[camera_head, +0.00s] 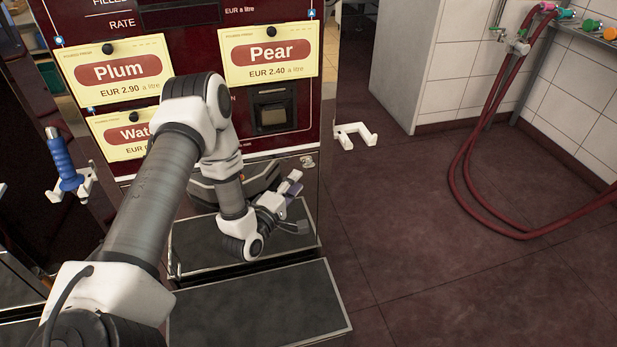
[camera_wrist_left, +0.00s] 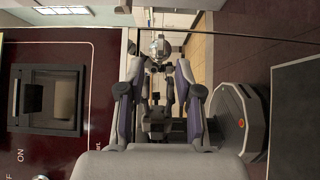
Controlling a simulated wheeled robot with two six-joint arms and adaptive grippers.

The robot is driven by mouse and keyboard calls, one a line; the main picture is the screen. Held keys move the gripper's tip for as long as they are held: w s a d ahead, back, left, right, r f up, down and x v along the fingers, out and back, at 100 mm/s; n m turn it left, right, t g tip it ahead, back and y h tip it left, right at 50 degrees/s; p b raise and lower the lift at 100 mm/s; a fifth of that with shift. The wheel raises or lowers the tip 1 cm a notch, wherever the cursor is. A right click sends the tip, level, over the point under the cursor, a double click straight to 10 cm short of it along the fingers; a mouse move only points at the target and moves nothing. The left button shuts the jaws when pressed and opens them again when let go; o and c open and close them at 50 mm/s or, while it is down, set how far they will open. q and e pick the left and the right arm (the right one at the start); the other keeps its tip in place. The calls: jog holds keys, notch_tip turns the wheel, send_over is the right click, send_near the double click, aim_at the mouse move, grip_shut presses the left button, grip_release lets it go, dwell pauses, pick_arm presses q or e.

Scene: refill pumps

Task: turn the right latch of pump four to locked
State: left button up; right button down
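The dark red pump cabinet (camera_head: 310,60) stands ahead, with Plum, Pear and partly hidden Water cards. A small pale metal fitting (camera_head: 307,161), which may be the right latch, sits at the right end of its lower front edge. I cannot read its position or any pump number. My left gripper (camera_head: 292,186) is below and left of this fitting, apart from it. In the left wrist view its two fingers (camera_wrist_left: 160,95) are spread, and nothing is clearly held. A shiny object (camera_wrist_left: 158,47) shows beyond the fingertips; I cannot tell what it is. My right gripper is not in view.
A white hook (camera_head: 355,135) juts out right of the cabinet. A blue-handled nozzle (camera_head: 64,165) hangs at left. Red hoses (camera_head: 480,150) hang at right. The right floor is mostly clear.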

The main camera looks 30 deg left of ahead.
aim_at(307, 169)
pick_arm(q)
jog(key=w, duration=0.5)
jog(key=shift+w+a, duration=0.25)
jog(key=shift+w, duration=0.15)
grip_shut()
